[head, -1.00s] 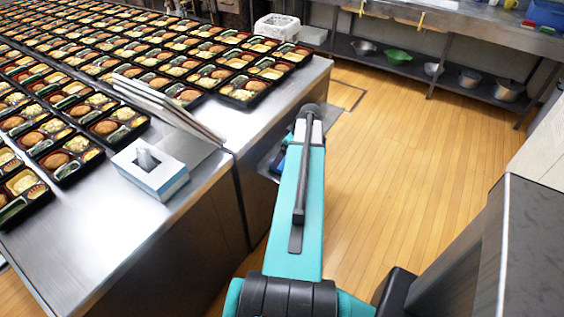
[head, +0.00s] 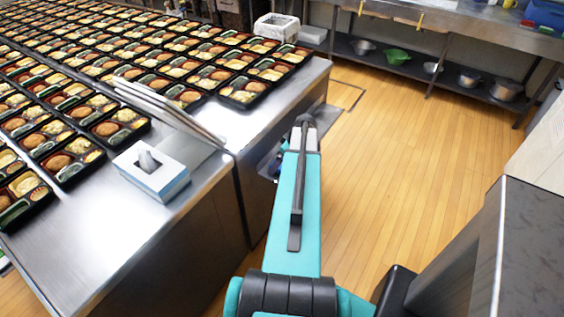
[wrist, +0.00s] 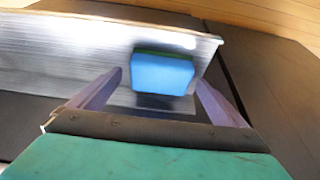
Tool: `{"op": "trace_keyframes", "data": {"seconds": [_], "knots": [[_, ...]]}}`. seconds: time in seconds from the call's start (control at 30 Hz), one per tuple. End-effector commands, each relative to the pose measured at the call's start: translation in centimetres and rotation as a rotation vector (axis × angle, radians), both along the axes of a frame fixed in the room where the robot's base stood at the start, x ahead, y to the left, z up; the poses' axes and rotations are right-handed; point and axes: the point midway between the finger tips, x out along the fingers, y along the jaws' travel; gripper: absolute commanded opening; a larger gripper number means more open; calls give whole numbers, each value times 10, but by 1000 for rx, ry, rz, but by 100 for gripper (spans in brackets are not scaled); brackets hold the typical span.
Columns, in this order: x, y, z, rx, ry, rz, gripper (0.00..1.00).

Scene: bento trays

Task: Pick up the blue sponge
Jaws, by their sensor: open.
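The blue sponge (wrist: 162,73) shows in the wrist view as a bright blue block with a dark green strip along its far edge. It is on or just above a shiny metal surface (wrist: 60,45), with a dark shadow on its near side. My gripper (wrist: 160,78) is open, with one purple finger to the left of the sponge and one to the right. The fingers look apart from the sponge, and nothing is held. In the head view my arm hides the fingers and most of the area around them.
A steel table (head: 85,232) stands on the left with many filled bento trays (head: 245,88). A tissue box (head: 152,172) and long grey panels (head: 170,112) are on it. A shelf (head: 450,83) with bowls runs along the back right. The wooden floor (head: 395,180) is open.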

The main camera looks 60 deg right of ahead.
Motion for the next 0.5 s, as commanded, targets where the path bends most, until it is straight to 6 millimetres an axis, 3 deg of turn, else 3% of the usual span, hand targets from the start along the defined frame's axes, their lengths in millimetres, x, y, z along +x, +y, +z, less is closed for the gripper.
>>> {"op": "trace_keyframes", "data": {"seconds": [0.2, 0.5], "knots": [[7, 0, -15, 1, 0, 1, 96], [8, 0, -16, -1, 0, 2, 96]]}}
